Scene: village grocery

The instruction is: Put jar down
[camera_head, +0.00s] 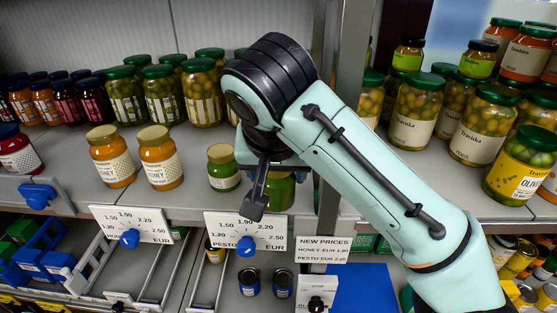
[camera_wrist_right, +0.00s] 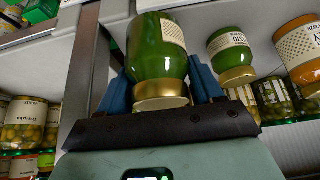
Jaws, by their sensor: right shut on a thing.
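A green jar with a gold lid (camera_wrist_right: 160,55) sits between the blue fingers of my right gripper (camera_wrist_right: 162,82), which is shut on it. In the head view my right gripper (camera_head: 266,180) is at the front of the middle shelf (camera_head: 330,199), and the held jar (camera_head: 281,191) shows partly behind it. The view does not settle whether the jar's base touches the shelf. A similar green pesto jar (camera_head: 222,168) stands just left of it, and it also shows in the wrist view (camera_wrist_right: 231,55). My left gripper is not in view.
Two orange honey jars (camera_head: 161,158) stand further left on the shelf. Rows of olive jars (camera_head: 201,93) stand behind. Price signs (camera_head: 245,231) hang along the front edge.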

